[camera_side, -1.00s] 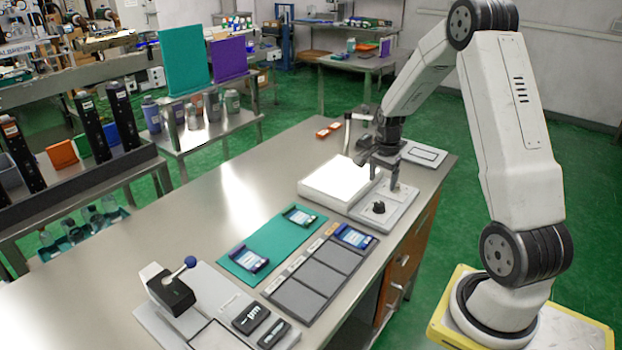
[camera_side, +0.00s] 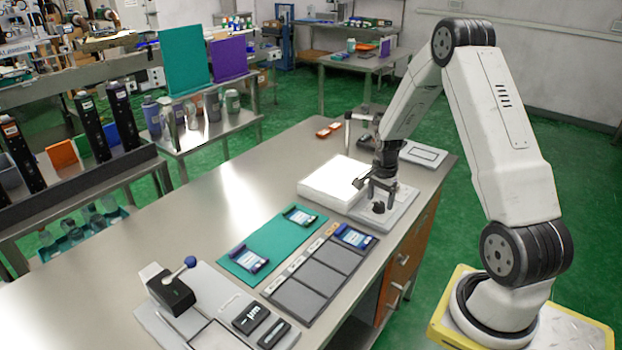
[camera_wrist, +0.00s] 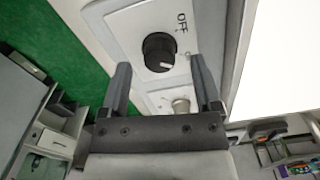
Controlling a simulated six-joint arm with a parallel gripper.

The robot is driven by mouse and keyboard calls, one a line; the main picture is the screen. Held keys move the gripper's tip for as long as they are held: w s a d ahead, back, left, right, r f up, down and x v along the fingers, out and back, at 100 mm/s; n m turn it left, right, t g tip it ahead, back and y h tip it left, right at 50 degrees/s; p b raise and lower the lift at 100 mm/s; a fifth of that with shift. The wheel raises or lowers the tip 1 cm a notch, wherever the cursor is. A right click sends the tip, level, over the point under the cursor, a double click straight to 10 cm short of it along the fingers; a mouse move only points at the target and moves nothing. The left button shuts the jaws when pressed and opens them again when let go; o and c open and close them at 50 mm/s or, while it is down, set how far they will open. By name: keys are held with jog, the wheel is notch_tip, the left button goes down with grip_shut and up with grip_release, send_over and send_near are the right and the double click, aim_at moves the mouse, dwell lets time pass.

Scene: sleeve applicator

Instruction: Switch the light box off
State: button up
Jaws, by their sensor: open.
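The light box (camera_side: 333,183) on the bench has a brightly lit white top, and its glowing panel (camera_wrist: 285,60) fills the right of the wrist view. A black round knob (camera_side: 378,207) sits on its grey control plate. In the wrist view the knob (camera_wrist: 158,48) has a pale mark at its lower edge, away from the printed OFF label (camera_wrist: 183,22). A second label to its right is partly hidden by a finger. My gripper (camera_side: 380,193) is open and points down just above the knob. In the wrist view its fingers (camera_wrist: 160,62) appear on either side of the knob; contact is not visible.
A small silver post (camera_wrist: 180,104) stands on the plate near the knob. A teal mat (camera_side: 275,243) with blue-framed cards and a grey compartment tray (camera_side: 298,299) lie nearer the camera. A black block with a blue-balled lever (camera_side: 172,289) stands at the front left.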

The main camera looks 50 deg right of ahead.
jog(key=shift+f, duration=0.6)
grip_shut()
jog(key=shift+n, duration=0.4)
jog(key=n, duration=0.9)
jog(key=shift+n, duration=2)
